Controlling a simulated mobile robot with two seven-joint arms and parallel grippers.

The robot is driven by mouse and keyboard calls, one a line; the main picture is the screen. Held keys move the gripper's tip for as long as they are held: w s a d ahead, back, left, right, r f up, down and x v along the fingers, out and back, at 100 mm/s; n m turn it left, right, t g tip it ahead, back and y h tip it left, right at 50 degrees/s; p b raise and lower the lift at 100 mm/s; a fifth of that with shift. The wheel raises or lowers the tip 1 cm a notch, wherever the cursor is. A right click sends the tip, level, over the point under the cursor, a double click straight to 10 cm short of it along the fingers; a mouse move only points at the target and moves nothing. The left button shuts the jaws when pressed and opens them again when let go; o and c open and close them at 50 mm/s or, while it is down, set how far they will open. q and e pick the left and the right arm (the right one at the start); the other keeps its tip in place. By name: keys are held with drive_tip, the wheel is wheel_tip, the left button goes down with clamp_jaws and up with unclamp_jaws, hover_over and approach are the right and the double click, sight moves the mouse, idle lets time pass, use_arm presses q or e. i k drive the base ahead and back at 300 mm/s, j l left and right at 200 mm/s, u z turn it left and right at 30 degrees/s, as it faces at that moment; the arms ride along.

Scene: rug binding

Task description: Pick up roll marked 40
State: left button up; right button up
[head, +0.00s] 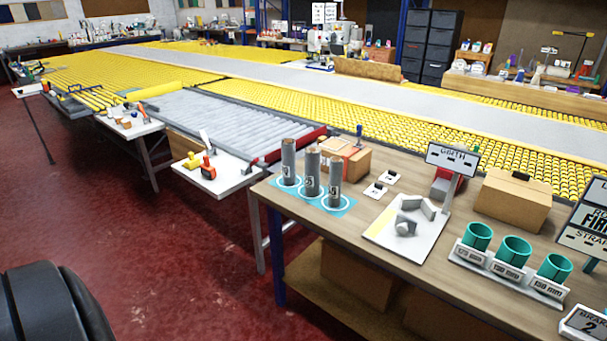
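Three upright grey rolls stand in a row on a blue mat (347,208) with white rings, near the left end of the wooden table. They are the left roll (289,158), the middle roll (312,170) and the right roll (335,178). Each carries a small white label low on its side. The numbers are too small to read surely, so I cannot tell which is marked 40. Neither of my grippers is in view.
Red floor (180,260) is open left of the table.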

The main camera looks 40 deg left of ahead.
sight(287, 145)
drive_tip(key=j, duration=3.1)
